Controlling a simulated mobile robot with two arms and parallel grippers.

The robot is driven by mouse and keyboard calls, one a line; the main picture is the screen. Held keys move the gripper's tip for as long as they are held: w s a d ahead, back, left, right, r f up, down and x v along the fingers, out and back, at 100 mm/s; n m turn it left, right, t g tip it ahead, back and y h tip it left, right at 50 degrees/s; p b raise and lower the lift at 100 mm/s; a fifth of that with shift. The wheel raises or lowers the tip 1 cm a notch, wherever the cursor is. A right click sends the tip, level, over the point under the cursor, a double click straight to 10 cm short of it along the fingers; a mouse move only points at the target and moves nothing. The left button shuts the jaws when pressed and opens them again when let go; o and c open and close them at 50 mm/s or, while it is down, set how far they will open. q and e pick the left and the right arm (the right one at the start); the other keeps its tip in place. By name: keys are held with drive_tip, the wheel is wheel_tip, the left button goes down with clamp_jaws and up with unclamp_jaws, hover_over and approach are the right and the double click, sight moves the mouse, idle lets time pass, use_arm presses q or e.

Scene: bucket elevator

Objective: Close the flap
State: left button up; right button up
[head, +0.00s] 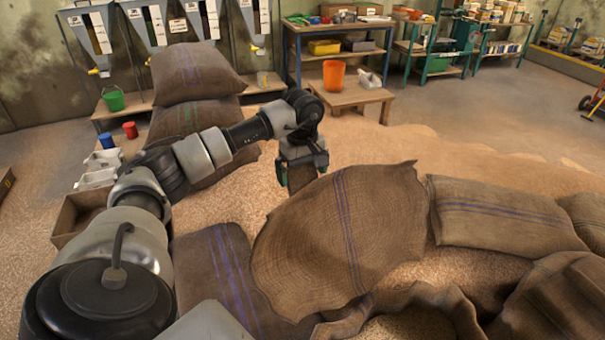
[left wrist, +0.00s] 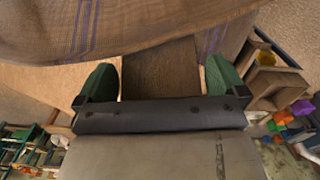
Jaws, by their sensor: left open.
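A broad brown burlap flap (head: 325,240) with purple stripes spreads across the middle of the head view, its upper right corner raised. It also shows across the top of the left wrist view (left wrist: 60,30). My left gripper (head: 302,172) is open just beyond the flap's upper left edge and points down. In the left wrist view its green fingers (left wrist: 162,82) stand apart on either side of a flat brown piece (left wrist: 160,68); I cannot tell what that piece is or whether they touch it. My right gripper is not in view.
Striped sacks lie at the right (head: 505,215) and lower left (head: 215,270), and a stack of sacks (head: 195,72) stands behind my left arm. A low wooden table (head: 350,95) holds an orange bucket (head: 334,75). Loose grain (head: 440,145) covers the floor beyond the flap.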

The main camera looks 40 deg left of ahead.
use_arm(q)
drive_tip(key=shift+f, duration=0.85)
drive_tip(key=shift+c, duration=0.5)
drive_tip(key=c, duration=0.9)
drive_tip(key=shift+c, duration=0.5)
drive_tip(key=shift+r, duration=0.1)
